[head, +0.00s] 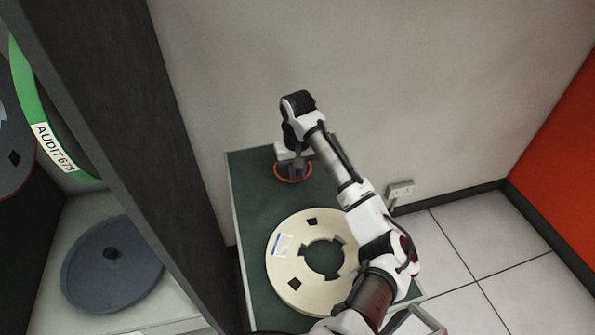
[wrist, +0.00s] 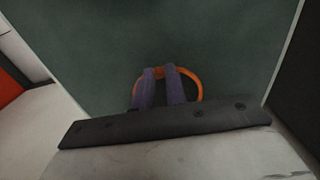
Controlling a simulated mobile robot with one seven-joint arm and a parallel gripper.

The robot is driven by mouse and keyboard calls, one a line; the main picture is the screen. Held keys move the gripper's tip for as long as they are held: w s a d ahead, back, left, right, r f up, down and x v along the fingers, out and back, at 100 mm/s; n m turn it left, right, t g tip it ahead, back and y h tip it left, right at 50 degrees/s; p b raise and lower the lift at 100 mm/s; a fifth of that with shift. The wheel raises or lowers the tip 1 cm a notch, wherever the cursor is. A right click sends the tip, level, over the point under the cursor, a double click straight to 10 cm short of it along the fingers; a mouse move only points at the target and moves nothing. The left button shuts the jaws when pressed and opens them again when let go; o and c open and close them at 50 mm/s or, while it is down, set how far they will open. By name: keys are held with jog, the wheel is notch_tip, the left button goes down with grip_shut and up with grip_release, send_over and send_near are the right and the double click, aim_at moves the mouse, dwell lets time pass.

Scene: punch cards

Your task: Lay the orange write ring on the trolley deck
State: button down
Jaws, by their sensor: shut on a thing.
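The orange write ring (head: 293,183) is at my gripper's fingertips over the far end of the dark green trolley deck (head: 250,205). My gripper (head: 293,171) points down and is shut on the ring. In the wrist view the ring (wrist: 196,80) shows as an arc around the fingers (wrist: 160,70), with the deck (wrist: 100,50) behind it. Its near side is hidden behind the gripper body. The ring looks about level and close to the deck; I cannot tell whether it touches.
A cream tape reel (head: 282,270) lies on the near part of the deck, partly under my arm. A dark upright panel (head: 130,150) stands left of the trolley. A wall socket (head: 401,190) is at the right.

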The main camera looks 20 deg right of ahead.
jog(key=shift+f, duration=0.9)
dwell(1.3)
jog(key=c, duration=1.3)
grip_release()
jog(key=shift+c, duration=0.2)
jog(key=shift+c, duration=0.5)
jog(key=shift+c, duration=0.6)
jog(key=shift+p, duration=0.35)
notch_tip(320, 180, up, 3)
jog(key=shift+f+p, duration=0.1)
jog(key=shift+p, duration=1.1)
jog(key=shift+r, duration=2.05)
